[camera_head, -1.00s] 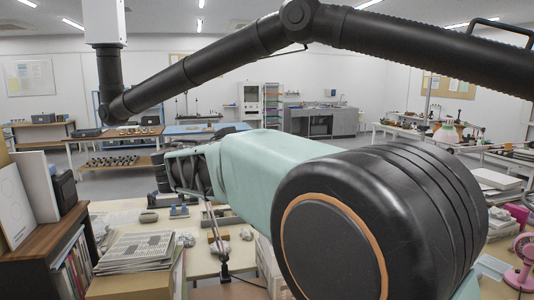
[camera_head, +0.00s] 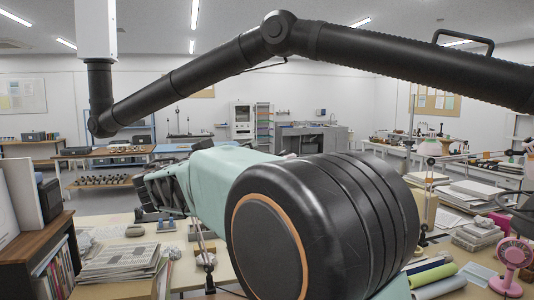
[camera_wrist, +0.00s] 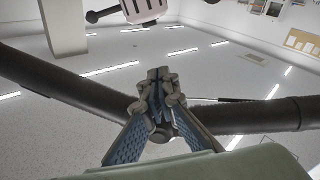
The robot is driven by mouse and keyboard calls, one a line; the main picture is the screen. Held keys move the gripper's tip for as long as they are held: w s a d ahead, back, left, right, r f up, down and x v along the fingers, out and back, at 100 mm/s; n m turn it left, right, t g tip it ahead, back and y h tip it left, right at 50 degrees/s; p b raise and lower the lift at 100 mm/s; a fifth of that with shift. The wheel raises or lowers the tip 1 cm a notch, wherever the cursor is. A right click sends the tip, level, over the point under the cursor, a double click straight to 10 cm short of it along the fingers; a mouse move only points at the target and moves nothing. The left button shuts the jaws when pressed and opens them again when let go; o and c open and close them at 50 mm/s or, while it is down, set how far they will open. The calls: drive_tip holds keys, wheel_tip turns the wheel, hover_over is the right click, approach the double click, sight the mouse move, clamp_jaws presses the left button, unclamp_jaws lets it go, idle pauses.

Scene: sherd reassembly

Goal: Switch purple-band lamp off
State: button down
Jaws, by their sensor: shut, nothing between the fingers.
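My gripper (camera_wrist: 158,92) points up in the wrist view, its two fingertips together with nothing between them. In the head view my mint and black arm fills the middle and hides much of the table. I cannot make out a purple-band lamp for certain.
A thick black jointed duct (camera_head: 190,80) crosses above my arm; it also spans the wrist view (camera_wrist: 75,88). A wooden shelf (camera_head: 38,240) with books is at left, beside stacked papers (camera_head: 122,262). A pink fan (camera_head: 515,255) and rolled sheets (camera_head: 434,275) are at right.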

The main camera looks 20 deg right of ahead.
sight(282, 153)
drive_tip(key=p+x, duration=0.1)
drive_tip(key=x, duration=0.2)
drive_tip(key=f+p+x, duration=0.1)
drive_tip(key=x, duration=0.3)
drive_tip(key=d+f+p+x, duration=0.1)
drive_tip(key=p+x, duration=0.1)
drive_tip(key=x, duration=0.1)
drive_tip(key=shift+d+f, duration=0.2)
drive_tip(key=shift+d, duration=0.05)
drive_tip(key=shift+d+f, duration=0.25)
drive_tip(key=shift+f, duration=0.25)
drive_tip(key=shift+s, duration=0.1)
